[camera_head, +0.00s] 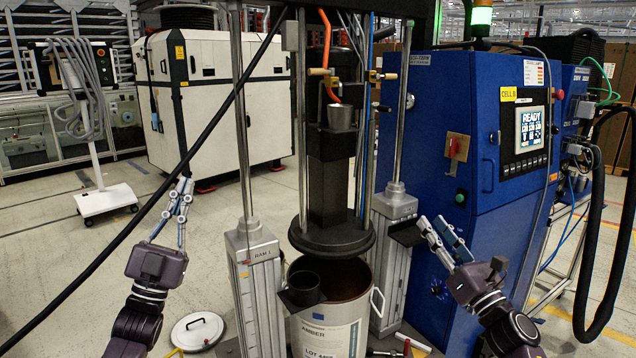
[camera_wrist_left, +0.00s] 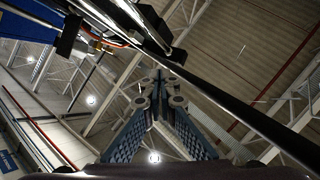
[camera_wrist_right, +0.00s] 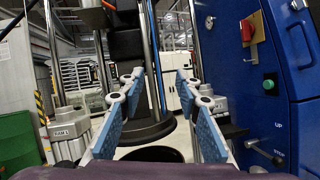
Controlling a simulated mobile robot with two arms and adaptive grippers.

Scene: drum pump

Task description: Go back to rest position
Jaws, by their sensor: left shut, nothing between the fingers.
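My left gripper (camera_head: 183,186) points up at the left of the drum pump, in free air and away from the press. In the left wrist view its fingers (camera_wrist_left: 160,88) meet at the tips with nothing between them, against the ceiling. My right gripper (camera_head: 431,220) is at the right of the press, in front of the blue cabinet (camera_head: 478,150). In the right wrist view its two blue-padded fingers (camera_wrist_right: 160,76) stand well apart with nothing held between them. The drum (camera_head: 331,335) stands under the round black follower plate (camera_head: 331,238).
A metal cup (camera_head: 341,117) stands higher on the press. A round white lid (camera_head: 197,331) is low at the left. A black cable crosses the left side near my left gripper. Open floor lies at the left.

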